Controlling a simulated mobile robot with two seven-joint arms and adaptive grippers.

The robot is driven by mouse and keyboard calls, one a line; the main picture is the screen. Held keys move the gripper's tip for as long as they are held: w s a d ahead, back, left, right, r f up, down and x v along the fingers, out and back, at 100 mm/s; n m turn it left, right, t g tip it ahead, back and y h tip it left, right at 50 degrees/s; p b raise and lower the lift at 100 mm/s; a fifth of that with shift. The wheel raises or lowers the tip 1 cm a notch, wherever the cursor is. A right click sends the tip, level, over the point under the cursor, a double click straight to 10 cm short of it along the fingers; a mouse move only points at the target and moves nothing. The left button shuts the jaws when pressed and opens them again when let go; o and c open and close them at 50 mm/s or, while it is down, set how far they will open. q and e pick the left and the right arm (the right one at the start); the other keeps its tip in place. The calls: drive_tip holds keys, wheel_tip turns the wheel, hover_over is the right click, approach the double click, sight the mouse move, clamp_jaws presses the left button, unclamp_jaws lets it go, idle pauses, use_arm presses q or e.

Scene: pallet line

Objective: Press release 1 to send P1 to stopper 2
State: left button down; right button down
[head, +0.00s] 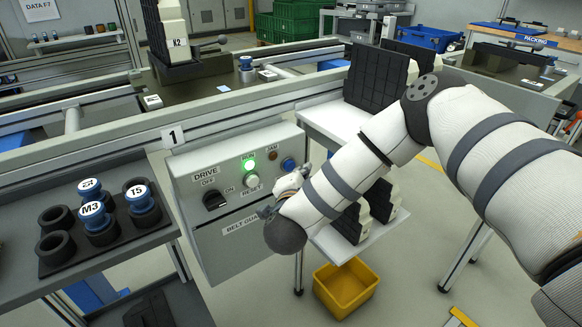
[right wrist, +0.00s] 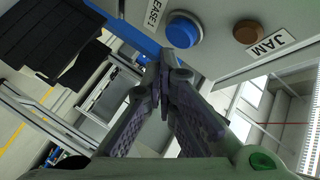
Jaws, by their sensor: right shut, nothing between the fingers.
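The blue release 1 button (head: 288,164) sits at the right of the control panel (head: 215,175). In the right wrist view the button (right wrist: 183,30) shows large beside a partly cut-off label ending in "EASE 1". My right gripper (right wrist: 164,68) is shut and empty, its fingertips just short of the button in that view; I see no clear contact. In the head view my right gripper (head: 302,171) is partly hidden by its own arm. My left gripper is not in view.
The panel also has a drive switch (head: 215,199), a white reset button (head: 252,180), a lit green run lamp (head: 249,160) and a brown jam lamp (head: 272,155). A rack (head: 60,262) with blue-capped parts is at left. A yellow bin (head: 345,288) stands on the floor.

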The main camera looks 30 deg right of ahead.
drive_tip(key=shift+w, duration=0.1)
drive_tip(key=shift+w, duration=0.35)
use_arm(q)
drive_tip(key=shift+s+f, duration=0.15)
use_arm(e)
drive_tip(key=shift+w+a, duration=0.1)
drive_tip(key=shift+w, duration=0.35)
idle(0.4)
drive_tip(key=shift+s, duration=0.1)
idle(0.4)
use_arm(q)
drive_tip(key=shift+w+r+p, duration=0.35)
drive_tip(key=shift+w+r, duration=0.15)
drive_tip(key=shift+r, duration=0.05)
use_arm(e)
drive_tip(key=shift+s, duration=0.8)
